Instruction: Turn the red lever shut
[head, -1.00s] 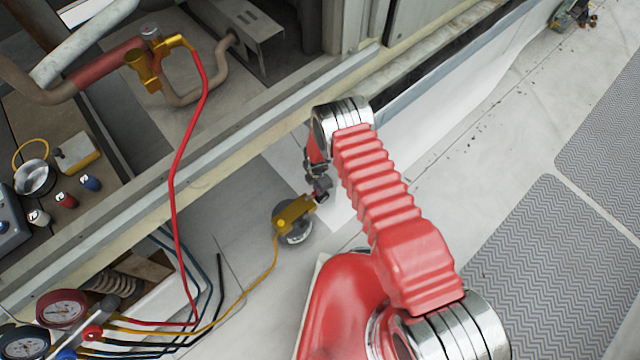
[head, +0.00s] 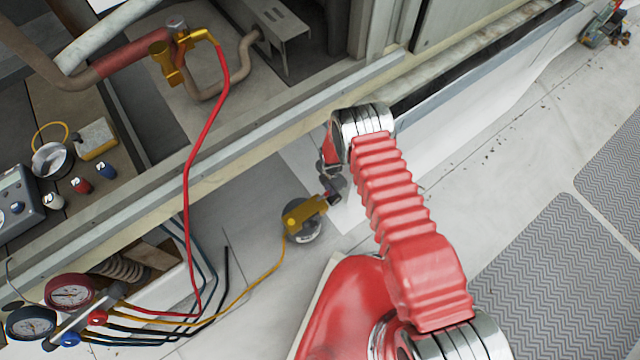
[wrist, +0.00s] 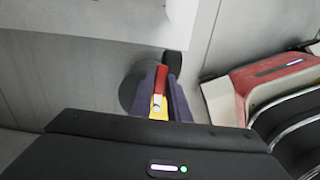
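The yellow valve body (head: 303,212) sits on a round grey base on the pale roof floor, with a yellow hose running from it. My gripper (head: 332,194) is at the right end of this valve, small and dark in the head view. In the wrist view, the red lever (wrist: 161,80) lies between the two purple-grey fingers of my gripper (wrist: 164,92), with yellow valve metal (wrist: 158,106) nearer the camera. The fingers straddle the lever closely. Whether both press on it cannot be told. The near part of the valve is hidden behind the dark gripper body.
A metal frame rail (head: 240,120) crosses behind the valve. Another brass valve (head: 170,58) with a red hose stands beyond it. Gauges (head: 70,293) and several hoses lie at lower left. Bare floor (head: 490,170) and ribbed mats (head: 540,270) lie at right.

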